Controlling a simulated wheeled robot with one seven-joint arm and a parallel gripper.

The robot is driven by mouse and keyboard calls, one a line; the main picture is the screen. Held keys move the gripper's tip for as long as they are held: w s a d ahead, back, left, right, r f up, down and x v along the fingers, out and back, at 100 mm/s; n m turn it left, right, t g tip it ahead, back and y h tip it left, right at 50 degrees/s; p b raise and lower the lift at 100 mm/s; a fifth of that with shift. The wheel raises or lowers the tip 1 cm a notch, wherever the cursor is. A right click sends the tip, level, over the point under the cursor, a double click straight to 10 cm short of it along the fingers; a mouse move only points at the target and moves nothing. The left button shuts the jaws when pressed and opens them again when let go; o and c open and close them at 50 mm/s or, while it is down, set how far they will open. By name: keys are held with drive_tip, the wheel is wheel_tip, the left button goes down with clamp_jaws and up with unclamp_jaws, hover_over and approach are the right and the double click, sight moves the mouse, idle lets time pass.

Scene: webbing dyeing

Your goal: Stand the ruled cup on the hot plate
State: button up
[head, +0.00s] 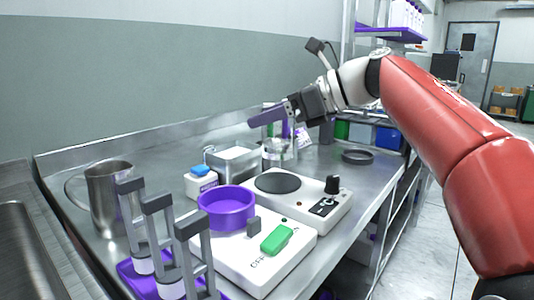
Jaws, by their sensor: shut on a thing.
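The hot plate (310,205) is a white box on the steel bench, with a dark round disc (278,181) on top and a black knob (333,185) at its right. The disc is bare. The ruled cup (277,154) appears as a clear, see-through vessel just behind the disc. My gripper (294,138) reaches down from above, shut on the cup at its right side. I cannot tell whether the cup's base touches the bench or hangs above it. Its rulings are too small to read.
A purple ring-shaped dish (227,206) sits on a white unit with a green switch (277,239). A dark ring (357,156) lies right.

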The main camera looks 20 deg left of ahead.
sight(270, 142)
drive_tip(key=shift+w+f+b, duration=0.25)
drive_tip(key=shift+f+b, duration=0.15)
drive_tip(key=shift+f, duration=0.35)
wheel_tip(270, 142, down, 4)
drive_tip(key=b, duration=0.5)
drive_tip(key=shift+r, duration=0.15)
drive_tip(key=o, duration=1.1)
drive_tip(key=shift+o, duration=0.2)
